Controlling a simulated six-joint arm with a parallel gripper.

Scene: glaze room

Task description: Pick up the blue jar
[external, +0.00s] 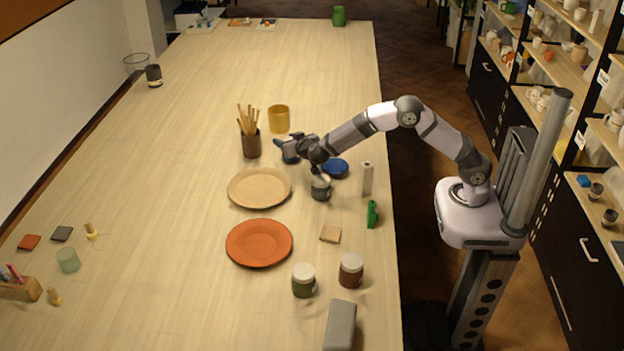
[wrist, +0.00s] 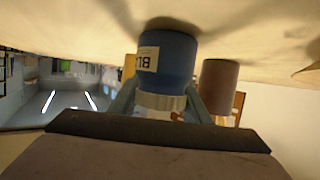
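The blue jar (wrist: 167,62) stands out in the wrist view, which shows the scene upside down. It has a white label with part of its lettering visible and a pale lid (wrist: 160,102). My gripper (wrist: 162,98) has one finger against each side of the jar around its lid. In the external view my gripper (external: 288,147) is low over the table, left of the blue bowl, and largely covers the jar. I cannot tell whether the jar's base touches the table.
A brown brush pot (external: 251,147) and a yellow pot (external: 279,119) stand close to my gripper. A dark jar with a pale lid (external: 321,188), a blue bowl (external: 337,168), and a beige plate (external: 259,188) are nearby. The table's far half (external: 290,60) is mostly clear.

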